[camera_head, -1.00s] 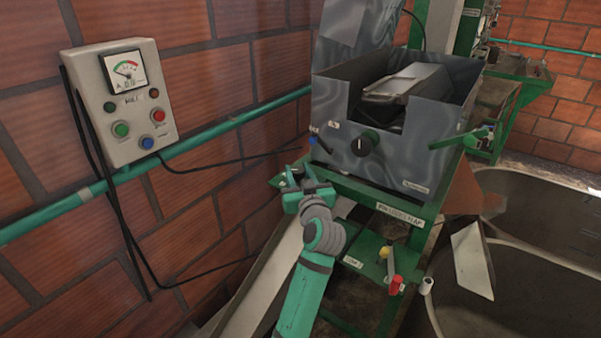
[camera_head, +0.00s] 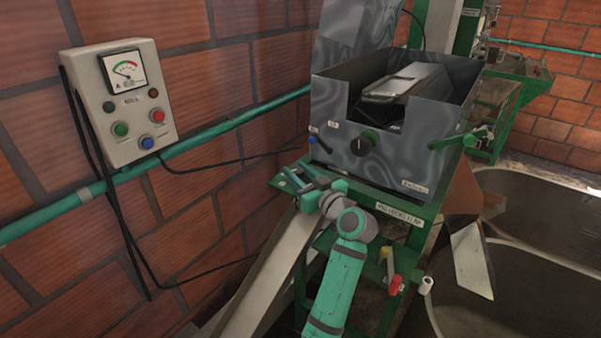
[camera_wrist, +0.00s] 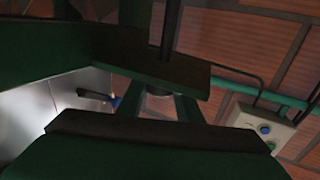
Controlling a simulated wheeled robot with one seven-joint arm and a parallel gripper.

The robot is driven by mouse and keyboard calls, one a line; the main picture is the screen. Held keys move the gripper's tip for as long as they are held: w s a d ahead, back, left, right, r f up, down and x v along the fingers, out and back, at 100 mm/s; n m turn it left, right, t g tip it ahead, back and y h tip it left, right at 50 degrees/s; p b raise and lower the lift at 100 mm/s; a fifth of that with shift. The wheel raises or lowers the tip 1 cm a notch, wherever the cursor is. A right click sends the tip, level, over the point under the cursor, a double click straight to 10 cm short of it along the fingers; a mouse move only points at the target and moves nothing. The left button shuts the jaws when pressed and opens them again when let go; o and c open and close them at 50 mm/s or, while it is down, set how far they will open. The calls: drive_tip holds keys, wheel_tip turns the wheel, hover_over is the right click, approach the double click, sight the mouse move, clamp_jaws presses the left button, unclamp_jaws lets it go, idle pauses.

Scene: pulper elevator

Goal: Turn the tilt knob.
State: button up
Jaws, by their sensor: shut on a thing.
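My gripper (camera_head: 305,181) is at the left front corner of the green ledge (camera_head: 400,207) below the grey machine, its fingers pointing up and left. In the wrist view the fingers (camera_wrist: 162,104) are closed around a small grey round piece (camera_wrist: 159,90) against a green plate (camera_wrist: 150,62). This piece looks like the tilt knob; the fingers hide most of it. A dark rod runs through the plate. In the head view I cannot make the held piece out. Another black dial with a white mark (camera_head: 361,146) is on the machine front, apart from my gripper.
A blue-tipped lever (camera_head: 313,139) sticks out just above my gripper. A control box (camera_head: 125,103) and a green pipe (camera_head: 230,123) are on the brick wall at left. Red and yellow handles (camera_head: 395,283) and a round basin (camera_head: 540,215) are at right.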

drive_tip(key=shift+a+r, duration=0.1)
drive_tip(key=o, duration=1)
drive_tip(key=shift+o, duration=0.2)
drive_tip(key=v, duration=1)
drive_tip(key=shift+s+d, duration=0.3)
drive_tip(key=shift+a, duration=0.1)
